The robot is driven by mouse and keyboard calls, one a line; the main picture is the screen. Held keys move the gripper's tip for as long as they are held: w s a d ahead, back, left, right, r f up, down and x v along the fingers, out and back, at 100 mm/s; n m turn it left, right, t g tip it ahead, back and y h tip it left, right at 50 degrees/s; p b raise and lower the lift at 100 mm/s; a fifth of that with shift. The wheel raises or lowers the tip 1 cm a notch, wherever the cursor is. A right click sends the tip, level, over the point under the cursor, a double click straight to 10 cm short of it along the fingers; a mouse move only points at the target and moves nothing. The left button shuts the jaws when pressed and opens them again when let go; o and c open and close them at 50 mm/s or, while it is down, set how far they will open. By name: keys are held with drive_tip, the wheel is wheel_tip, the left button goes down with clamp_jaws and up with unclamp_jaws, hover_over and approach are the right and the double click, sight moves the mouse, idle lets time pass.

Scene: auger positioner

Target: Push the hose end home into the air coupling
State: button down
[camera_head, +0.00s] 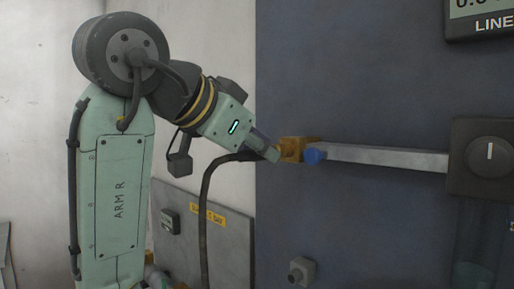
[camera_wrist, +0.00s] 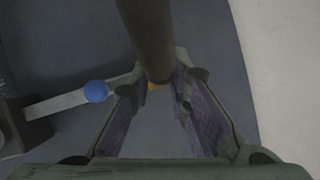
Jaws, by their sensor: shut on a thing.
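The dark hose (camera_head: 206,215) rises from below and bends right to my gripper (camera_head: 270,153). In the wrist view the hose (camera_wrist: 149,38) comes down from the top between the fingertips of my gripper (camera_wrist: 160,82), which is shut on it. The brass-coloured air coupling (camera_head: 292,149) is on the blue-grey wall, right at my fingertips in the head view. In the wrist view a small yellow patch (camera_wrist: 157,87) shows just past the hose; I cannot tell which part it is. The fingers hide the hose end, so I cannot tell how deep it sits in the coupling.
A grey bar (camera_head: 385,158) with a blue tip (camera_head: 315,155) reaches from a dark knob box (camera_head: 484,158) close to the coupling's right side. A display (camera_head: 482,20) is above. A grey fitting (camera_head: 301,270) is below. The wall above the coupling is clear.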

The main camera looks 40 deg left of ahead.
drive_tip(key=shift+w, duration=0.3)
drive_tip(key=c, duration=1.4)
unclamp_jaws()
drive_tip(key=shift+c, duration=0.2)
drive_tip(key=v, duration=1.2)
